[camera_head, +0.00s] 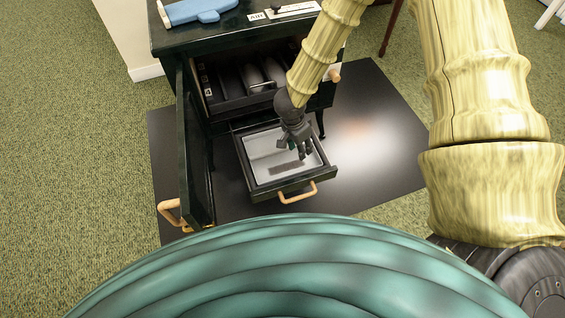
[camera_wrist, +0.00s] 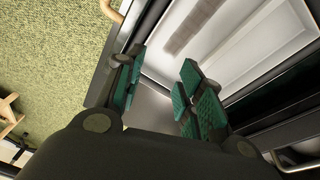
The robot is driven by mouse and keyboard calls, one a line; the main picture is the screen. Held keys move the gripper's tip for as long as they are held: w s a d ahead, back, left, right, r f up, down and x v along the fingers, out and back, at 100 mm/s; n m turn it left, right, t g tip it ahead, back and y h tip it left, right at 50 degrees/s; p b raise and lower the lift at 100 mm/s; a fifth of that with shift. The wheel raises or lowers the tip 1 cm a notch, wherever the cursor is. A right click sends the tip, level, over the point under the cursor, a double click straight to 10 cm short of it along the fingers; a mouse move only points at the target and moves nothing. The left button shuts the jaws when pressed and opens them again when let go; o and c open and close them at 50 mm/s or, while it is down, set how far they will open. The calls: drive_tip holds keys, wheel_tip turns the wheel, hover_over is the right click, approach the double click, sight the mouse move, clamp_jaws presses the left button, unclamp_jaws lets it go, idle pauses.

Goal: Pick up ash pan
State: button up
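The ash pan (camera_head: 262,193) looks like a shallow black drawer with a light grey inside and a tan handle (camera_head: 298,194) on its front. It is pulled out below the black stove (camera_head: 240,107). A darker patch shows on its floor. In the wrist view, the pan's pale inside (camera_wrist: 265,45) fills the upper right. My gripper (camera_head: 293,149) is above the pan, toward its right side. In the wrist view, its green-padded fingers (camera_wrist: 162,68) are apart with nothing between them. I cannot tell if a fingertip touches the pan.
The stove's door (camera_head: 195,155) stands open to the left of the pan, with a tan handle (camera_head: 173,215) low on it. A blue item (camera_head: 195,11) lies on the stove top. A dark floor plate (camera_head: 385,140) lies under the stove. Green carpet (camera_head: 70,150) around it is clear.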

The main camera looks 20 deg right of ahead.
drive_tip(key=w+a+m+y+b, duration=0.2)
drive_tip(key=w+a+m+b, duration=0.25)
drive_tip(key=w, duration=0.25)
drive_tip(key=shift+n, duration=0.45)
drive_tip(key=f, duration=0.2)
drive_tip(key=f+b, duration=0.1)
drive_tip(key=f, duration=0.1)
drive_tip(key=d+f+b, duration=0.1)
drive_tip(key=f, duration=0.1)
drive_tip(key=shift+w, duration=0.15)
drive_tip(key=shift+w+a+f+b, duration=0.1)
drive_tip(key=shift+w+f+b, duration=0.05)
drive_tip(key=shift+f+b, duration=0.9)
drive_tip(key=shift+w+a+f+b, duration=0.15)
drive_tip(key=shift+f+b, duration=0.45)
drive_tip(key=shift+f, duration=0.85)
drive_tip(key=shift+c, duration=0.5)
clamp_jaws()
